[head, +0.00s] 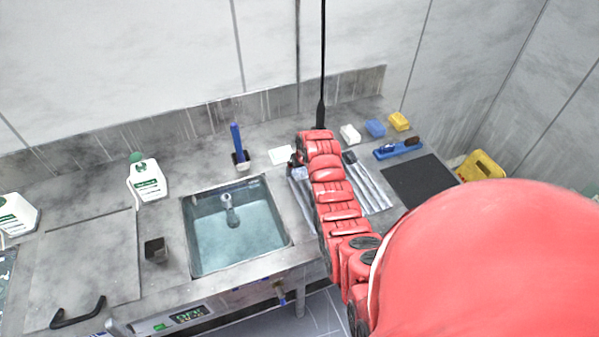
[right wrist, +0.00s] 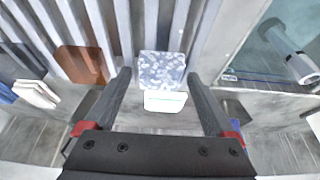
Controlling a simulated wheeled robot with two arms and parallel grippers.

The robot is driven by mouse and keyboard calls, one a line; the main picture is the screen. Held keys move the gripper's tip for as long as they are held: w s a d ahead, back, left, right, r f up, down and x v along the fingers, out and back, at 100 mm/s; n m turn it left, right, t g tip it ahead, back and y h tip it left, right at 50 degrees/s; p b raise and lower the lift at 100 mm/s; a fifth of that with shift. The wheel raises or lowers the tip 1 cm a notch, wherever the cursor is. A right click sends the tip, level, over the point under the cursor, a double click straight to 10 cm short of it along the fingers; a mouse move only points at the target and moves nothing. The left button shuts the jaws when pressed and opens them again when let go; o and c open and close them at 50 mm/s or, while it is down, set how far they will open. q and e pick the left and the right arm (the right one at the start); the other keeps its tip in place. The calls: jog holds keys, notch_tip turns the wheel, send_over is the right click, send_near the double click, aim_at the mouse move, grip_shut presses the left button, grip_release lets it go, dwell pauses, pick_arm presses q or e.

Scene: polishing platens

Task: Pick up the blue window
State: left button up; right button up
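The blue window, a small pale blue square with white speckles (right wrist: 161,68), lies on the ribbed metal drain rack. In the head view it is a pale square (head: 300,173) at the rack's left end, beside my arm. My right gripper (right wrist: 159,77) is open above it, with one dark finger on each side in the right wrist view. I see no contact, and the space between the fingers holds nothing gripped. In the head view my red right arm hides most of this gripper. My left gripper is not in view.
A white pad (right wrist: 165,101) lies just beside the window. A water-filled sink (head: 236,243) is left of the rack. A brown plate (right wrist: 82,64) lies on the ribs. A blue upright tool (head: 237,142), white bottle (head: 148,181), sponges (head: 375,128) and black mat (head: 422,183) stand around.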

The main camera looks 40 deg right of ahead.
grip_shut()
jog(key=shift+r, duration=0.15)
